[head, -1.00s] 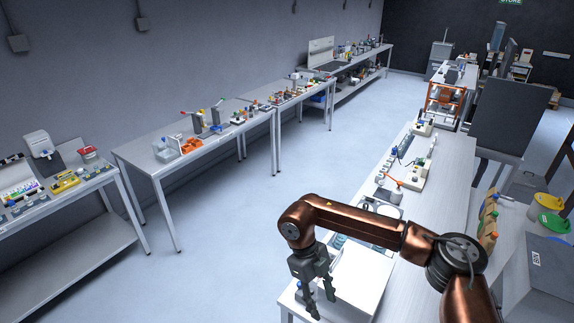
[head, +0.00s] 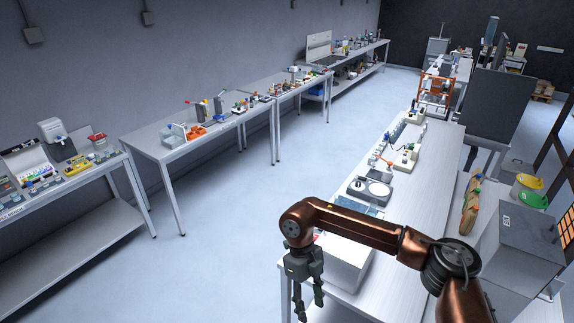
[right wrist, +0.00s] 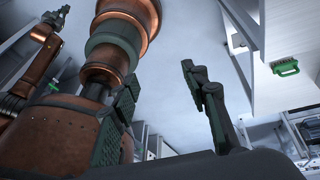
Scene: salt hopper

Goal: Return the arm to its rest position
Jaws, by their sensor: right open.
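My right arm comes in from the lower right of the head view, bent at a copper elbow. My right gripper (head: 308,300) hangs downward off the near left corner of the right-hand bench (head: 420,225), over the floor. Its fingers are apart with nothing between them. In the right wrist view the two dark fingers (right wrist: 165,105) are also spread and empty, with copper parts of my own body behind them. My left gripper is not in the head view.
A white box (head: 343,262) stands on the bench beside my right arm. Several small devices line that bench. A grey bin (head: 520,245) stands at the right. Benches with tools (head: 200,140) run along the left wall. The floor aisle (head: 235,235) between is clear.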

